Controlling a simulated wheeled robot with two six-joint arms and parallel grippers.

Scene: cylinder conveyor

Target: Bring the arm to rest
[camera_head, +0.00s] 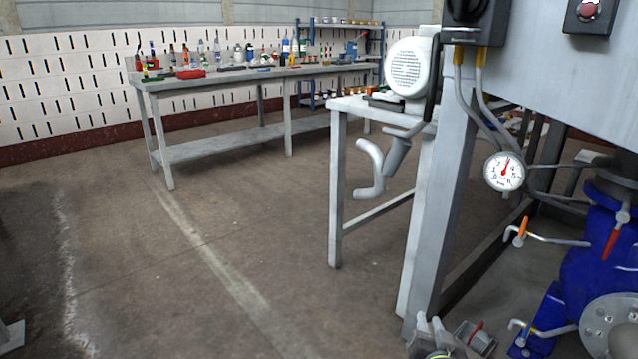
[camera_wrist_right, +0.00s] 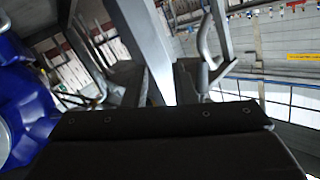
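My right gripper (camera_head: 452,334) shows at the bottom edge of the head view, right of the middle, partly cut off by the frame. In the right wrist view its two dark fingers stand apart with a gap between them (camera_wrist_right: 158,82), and nothing is held there. My left gripper is not in the head view. No cylinder or conveyor can be made out in either view.
A grey machine frame (camera_head: 445,200) with a pressure gauge (camera_head: 505,172) rises close to my right gripper. A blue pump (camera_head: 590,265) stands at the right. A workbench (camera_head: 220,84) with tools is at the back. The floor at left centre is clear.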

